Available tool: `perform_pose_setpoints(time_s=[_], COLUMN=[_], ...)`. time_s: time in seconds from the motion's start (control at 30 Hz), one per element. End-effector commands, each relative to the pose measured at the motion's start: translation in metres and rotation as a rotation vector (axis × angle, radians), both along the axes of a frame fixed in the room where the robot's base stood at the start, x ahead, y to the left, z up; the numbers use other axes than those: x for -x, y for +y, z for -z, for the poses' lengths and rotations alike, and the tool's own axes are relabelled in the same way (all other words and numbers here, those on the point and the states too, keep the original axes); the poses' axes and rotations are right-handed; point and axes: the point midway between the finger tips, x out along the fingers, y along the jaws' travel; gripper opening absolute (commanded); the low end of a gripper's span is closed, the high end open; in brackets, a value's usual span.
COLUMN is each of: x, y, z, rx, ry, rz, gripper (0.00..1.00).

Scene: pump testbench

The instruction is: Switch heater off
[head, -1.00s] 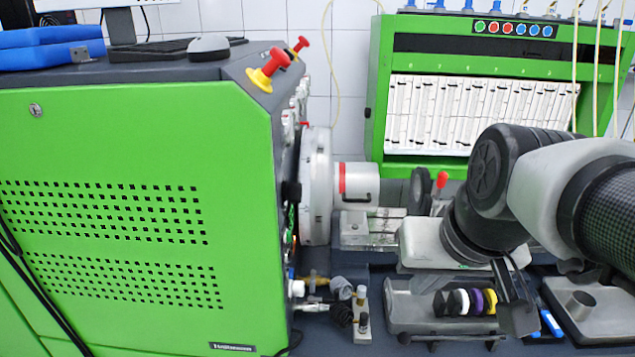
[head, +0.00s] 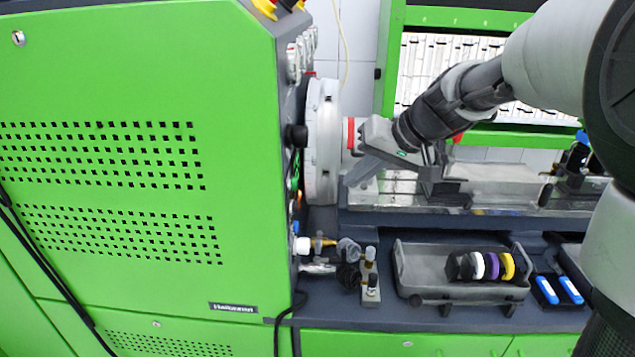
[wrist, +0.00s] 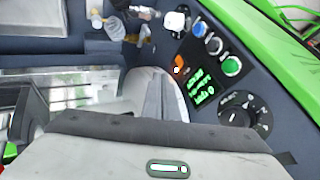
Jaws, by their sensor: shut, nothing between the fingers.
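The control panel on the green machine shows in the wrist view. It has an orange switch (wrist: 180,66), a green-lit display (wrist: 202,88), and a black rotary knob (wrist: 240,112). I cannot tell from labels which of these is the heater switch. In the head view the panel faces away to the right and is mostly hidden by the green cabinet (head: 120,240). My gripper (head: 358,172) is shut and empty, to the right of the panel side.
A white round flange (head: 322,140) projects from the machine near my gripper. Brass fittings (head: 322,243) stick out below. A grey tray (head: 425,270) holds coloured rings.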

Motion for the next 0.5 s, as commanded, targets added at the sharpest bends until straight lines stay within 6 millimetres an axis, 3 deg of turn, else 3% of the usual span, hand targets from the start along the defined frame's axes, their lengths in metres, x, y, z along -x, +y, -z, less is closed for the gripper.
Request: perform_pose_setpoints(time_s=[0.27,0.5], x=[-0.002,-0.018], y=[0.003,0.023], z=[0.006,0.038], rx=[0.0,0.0], ry=[0.004,0.007], rz=[0.0,-0.002], gripper=[0.0,0.0])
